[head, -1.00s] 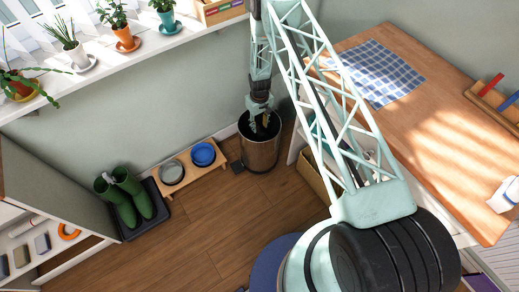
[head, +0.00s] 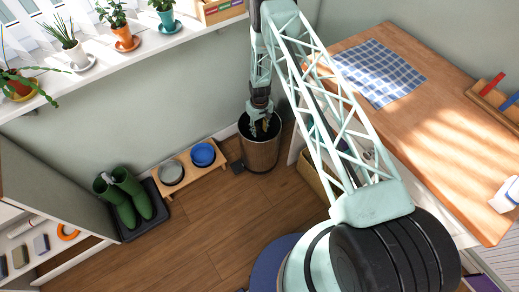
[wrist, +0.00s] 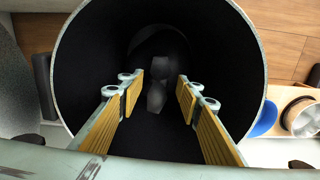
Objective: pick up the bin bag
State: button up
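The pedal bin (head: 260,155) stands on the floor against the wall, its mouth open upward. My gripper (head: 261,124) points down into its mouth. In the wrist view my gripper (wrist: 160,93) is open, with its yellow-padded fingers apart inside the dark bin. A dark grey, crumpled shape, which looks like the knotted top of the bin bag (wrist: 157,97), lies between and beyond the fingertips. The fingers do not visibly grip it. The rest of the bag blends into the black interior, and its depth is hard to tell.
The bin's rim (wrist: 253,40) surrounds the fingers. A wooden stand with a blue bowl (head: 203,154) and a grey bowl (head: 171,172) is left of the bin. Green boots (head: 126,190) stand further left. A wooden worktop (head: 430,130) is at the right. Floor in front is clear.

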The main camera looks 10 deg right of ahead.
aim_at(259, 134)
jog(key=shift+w+f+b, duration=0.1)
jog(key=shift+f+b, duration=0.4)
jog(key=shift+f, duration=1.85)
grip_shut()
